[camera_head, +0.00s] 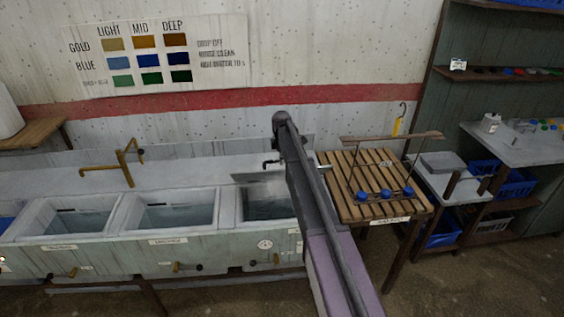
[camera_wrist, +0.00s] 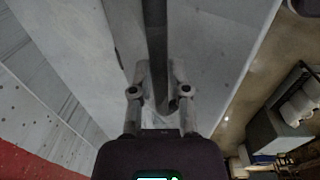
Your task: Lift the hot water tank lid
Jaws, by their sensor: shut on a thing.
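The hot water tank (camera_head: 268,203) is probably the right-hand basin of the long trough, with dark water and pale steam in it. A dark panel (camera_head: 250,178) shows at its back edge; I cannot tell if this is the lid. In the head view my arm crosses the tank's right side and hides much of my gripper. In the wrist view my gripper (camera_wrist: 163,80) is shut on a dark grey bar (camera_wrist: 157,35), which may be the lid's handle. Broad grey surfaces lie behind the bar; I cannot tell which belong to the lid.
A slatted wooden table (camera_head: 345,205) with blue-topped items (camera_head: 385,194) stands close at right. A shade chart (camera_head: 150,55) hangs on the wall. Open floor lies at lower right.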

